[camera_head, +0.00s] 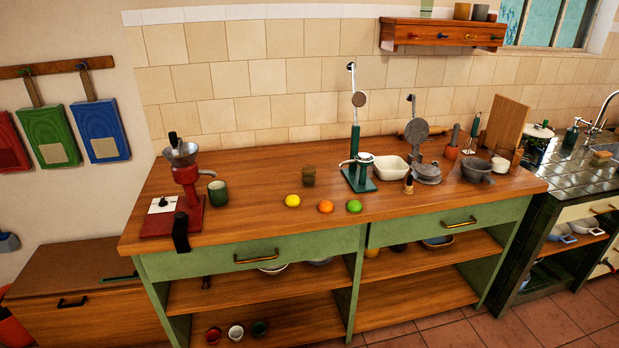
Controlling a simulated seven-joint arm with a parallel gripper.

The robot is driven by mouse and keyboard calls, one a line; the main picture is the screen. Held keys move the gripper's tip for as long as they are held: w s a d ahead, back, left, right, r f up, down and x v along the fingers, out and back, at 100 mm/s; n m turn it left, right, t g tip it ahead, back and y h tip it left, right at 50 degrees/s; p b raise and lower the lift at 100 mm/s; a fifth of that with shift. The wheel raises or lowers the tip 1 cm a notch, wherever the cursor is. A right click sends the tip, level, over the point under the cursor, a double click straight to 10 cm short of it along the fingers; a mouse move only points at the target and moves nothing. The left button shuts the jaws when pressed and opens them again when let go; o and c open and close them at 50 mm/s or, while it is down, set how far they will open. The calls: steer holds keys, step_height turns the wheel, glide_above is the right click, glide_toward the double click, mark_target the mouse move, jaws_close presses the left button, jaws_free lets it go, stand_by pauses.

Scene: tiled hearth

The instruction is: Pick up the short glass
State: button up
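A short brown, see-through glass (308,175) stands upright on the wooden countertop (250,215), toward the back. It stands behind the lemon (292,200) and to the left of the green lever press (357,170), with a small gap to the press. A dark green cup (218,193) stands farther left on the same counter. My gripper is not in view.
A red grinder (186,180) stands at the counter's left end. An orange (325,206) and a lime (354,206) lie near the front. A white bowl (390,167) is right of the press. The counter between the green cup and the glass is clear.

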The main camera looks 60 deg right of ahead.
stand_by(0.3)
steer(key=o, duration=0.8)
